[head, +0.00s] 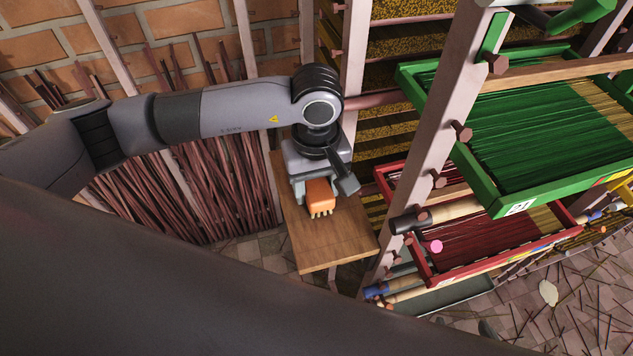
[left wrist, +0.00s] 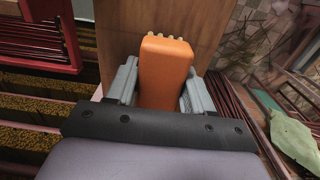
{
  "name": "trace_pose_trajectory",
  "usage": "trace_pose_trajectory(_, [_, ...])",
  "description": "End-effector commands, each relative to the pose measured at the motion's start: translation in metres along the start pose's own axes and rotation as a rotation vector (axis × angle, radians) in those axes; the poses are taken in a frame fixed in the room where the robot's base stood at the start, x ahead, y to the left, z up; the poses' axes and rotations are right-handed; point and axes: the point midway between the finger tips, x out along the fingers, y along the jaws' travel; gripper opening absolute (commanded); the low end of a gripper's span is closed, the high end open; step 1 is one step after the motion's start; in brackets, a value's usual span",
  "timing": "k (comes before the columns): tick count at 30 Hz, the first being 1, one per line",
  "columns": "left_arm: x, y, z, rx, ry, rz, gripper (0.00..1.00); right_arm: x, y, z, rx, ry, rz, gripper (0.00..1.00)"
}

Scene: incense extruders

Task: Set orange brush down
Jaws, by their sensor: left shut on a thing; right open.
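The orange brush (head: 320,194) has a block-shaped orange body with pale bristle tufts at its front end. My left gripper (head: 322,184) is shut on it, one grey finger on each side. The brush is over a small wooden board (head: 335,248); I cannot tell whether it touches the wood. In the left wrist view, the brush (left wrist: 165,72) sits between the fingers of my left gripper (left wrist: 160,92), its tufts pointing away over the wooden board (left wrist: 118,28). My right gripper is not in view.
A pale post (head: 425,130) stands just right of the board. Beyond it are a green tray (head: 480,185) and a red tray (head: 425,268) of incense sticks. Bundled dark sticks (head: 215,180) lean on the left. The board's front part is bare.

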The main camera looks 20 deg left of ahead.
Motion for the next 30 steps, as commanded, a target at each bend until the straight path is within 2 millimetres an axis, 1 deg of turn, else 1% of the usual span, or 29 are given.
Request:
trace_pose_trajectory(1, [0.001,0.000,0.000,0.000,0.000,0.001,0.20,0.001,0.000,0.001,0.000,0.001,0.000,0.78])
trace_pose_trajectory(2, [0.002,0.000,0.000,0.000,0.000,0.000,0.55,0.001,0.000,0.002,0.000,0.001,0.000,0.78])
trace_pose_trajectory(3, [0.001,0.000,0.000,0.000,0.000,0.000,0.68,0.001,0.000,0.001,0.000,0.001,0.000,0.78])
trace_pose_trajectory(4, [0.001,0.000,0.000,0.000,0.000,0.000,0.78,0.001,0.000,0.001,0.000,0.001,0.000,0.78])
trace_pose_trajectory(13, [0.000,0.000,0.000,-0.001,0.000,0.000,0.78,0.000,0.000,0.000,0.000,0.001,0.000,0.78])
trace_pose_trajectory(17, [-0.008,0.001,-0.001,-0.001,0.001,0.003,0.78,0.001,0.000,0.001,0.000,0.001,0.000,0.78])
trace_pose_trajectory(20, [-0.024,0.001,-0.001,0.001,0.003,0.005,0.78,0.003,0.000,0.004,0.000,0.001,0.000,0.78])
trace_pose_trajectory(27, [-0.076,0.001,-0.001,0.001,0.004,0.005,0.78,0.009,0.000,0.012,0.000,0.001,0.000,0.78])
trace_pose_trajectory(30, [-0.095,0.001,-0.001,0.000,0.004,0.005,0.78,0.011,0.000,0.014,0.000,0.000,0.000,0.78])
